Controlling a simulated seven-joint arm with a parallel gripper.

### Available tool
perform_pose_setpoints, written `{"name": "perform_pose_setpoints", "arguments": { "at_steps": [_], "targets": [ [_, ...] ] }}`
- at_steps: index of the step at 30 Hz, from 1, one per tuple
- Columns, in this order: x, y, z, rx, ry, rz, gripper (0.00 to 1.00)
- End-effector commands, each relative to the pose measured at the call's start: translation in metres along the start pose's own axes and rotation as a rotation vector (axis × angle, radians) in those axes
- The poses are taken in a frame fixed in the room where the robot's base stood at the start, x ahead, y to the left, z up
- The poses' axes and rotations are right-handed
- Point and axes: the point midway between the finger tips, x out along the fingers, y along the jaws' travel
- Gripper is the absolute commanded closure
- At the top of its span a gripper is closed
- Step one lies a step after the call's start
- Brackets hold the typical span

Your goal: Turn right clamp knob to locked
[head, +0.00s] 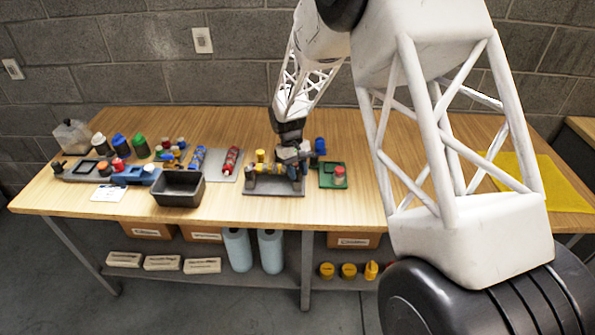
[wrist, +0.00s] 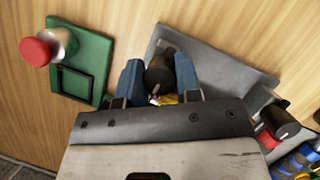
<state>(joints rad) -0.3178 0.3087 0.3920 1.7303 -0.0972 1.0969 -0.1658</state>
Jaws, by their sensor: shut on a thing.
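The right clamp knob (wrist: 158,74) is black and stands at one end of the grey clamp plate (wrist: 225,75) in the wrist view. My gripper (wrist: 158,76) has its two blue fingers on either side of this knob and is shut on it. The knob's lower part is partly hidden by the gripper body. In the head view my gripper (head: 290,158) is over the right part of the grey plate (head: 272,189) and hides the right knob. The other black clamp knob (wrist: 283,120) shows at the right in the wrist view. I cannot read the knob's lock position.
A green pad (head: 326,182) with a red button (head: 340,172) lies just right of the plate. A yellow mat (head: 550,182) lies at the table's right end.

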Motion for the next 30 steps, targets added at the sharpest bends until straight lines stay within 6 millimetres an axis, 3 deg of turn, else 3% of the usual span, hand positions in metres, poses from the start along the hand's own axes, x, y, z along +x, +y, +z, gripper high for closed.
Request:
{"name": "perform_pose_setpoints", "arguments": {
  "at_steps": [12, 28, 29, 30],
  "targets": [
    [-0.0011, -0.0002, -0.0006, -0.211, 0.003, 0.088, 0.91],
    [-0.0016, -0.0015, -0.0023, -0.239, 0.006, 0.099, 0.90],
    [-0.0016, -0.0016, -0.0024, -0.239, 0.007, 0.099, 0.62],
    [-0.0016, -0.0016, -0.0024, -0.239, 0.007, 0.099, 0.56]
  ]
}}
